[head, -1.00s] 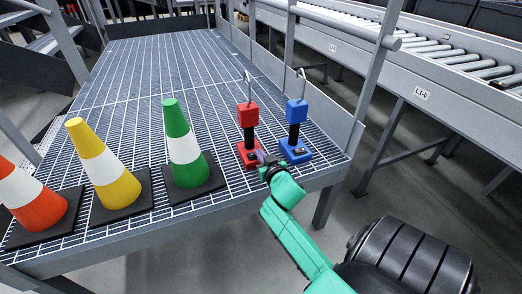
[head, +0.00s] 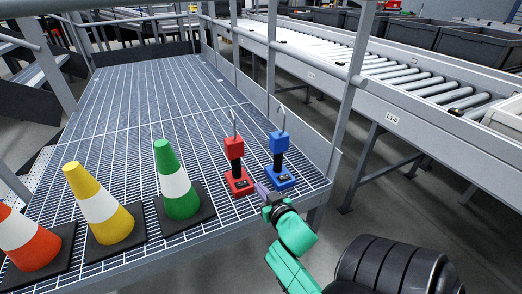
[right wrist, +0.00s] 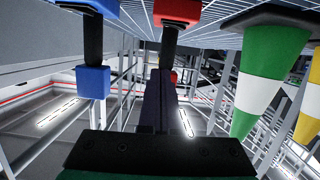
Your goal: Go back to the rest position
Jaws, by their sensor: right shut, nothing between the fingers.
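My right gripper (head: 264,192) is shut and empty. It is at the near edge of the grated catwalk (head: 140,85), just in front of the red padlock-like block (head: 239,180) and the blue one (head: 280,178). Both stand upright, each with a base, a black post, a coloured block and a hook on top. The right wrist view shows my closed fingers (right wrist: 160,105) pointing toward the red one (right wrist: 180,12), with the blue one (right wrist: 92,82) to the left. I cannot tell whether the fingertips touch the red base. My left gripper is not in view.
Green (head: 178,185), yellow (head: 100,205) and orange (head: 30,240) cones stand in a row along the catwalk's near edge. A railing post (head: 354,85) rises at its right side. A roller conveyor (head: 420,90) lies beyond. The catwalk's far part is clear.

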